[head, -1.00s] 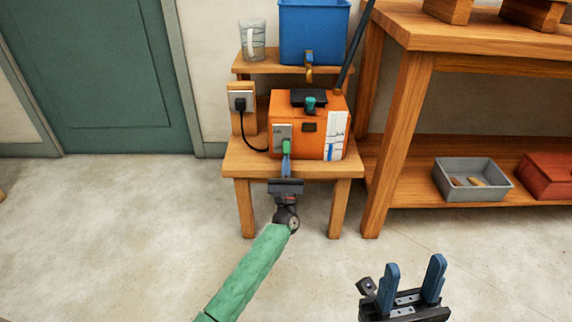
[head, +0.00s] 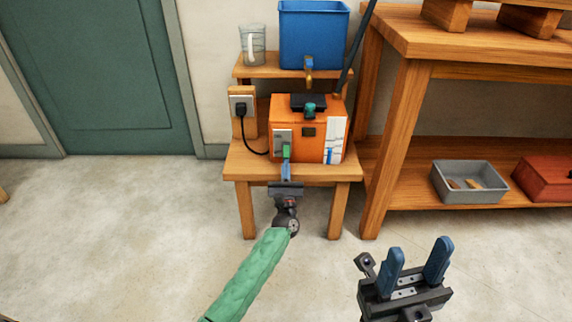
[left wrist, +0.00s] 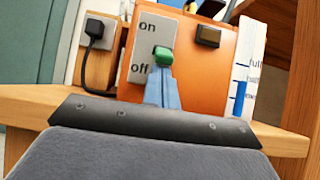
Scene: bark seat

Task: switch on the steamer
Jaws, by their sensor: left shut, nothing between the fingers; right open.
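The orange steamer (head: 310,115) stands on a low wooden stand. Its front has a grey switch plate (head: 281,136) with a green switch knob (head: 286,152). In the left wrist view the knob (left wrist: 163,56) sits between "on" above and "off" below, nearer "off". A small dark indicator window (left wrist: 208,37) is right of the plate and looks unlit. My left gripper (head: 286,164) is shut and empty, its blue fingertips right at the knob's underside; I cannot tell whether they touch. My right gripper (head: 418,260) is open and empty at the lower right, away from the steamer.
A black plug sits in the wall socket (head: 240,103). A blue tank (head: 313,30) with a tap and a clear jug (head: 252,45) stand on the shelf above. A wooden bench (head: 480,38) is at the right, with a grey tray (head: 470,195) on its lower shelf. The floor in front is clear.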

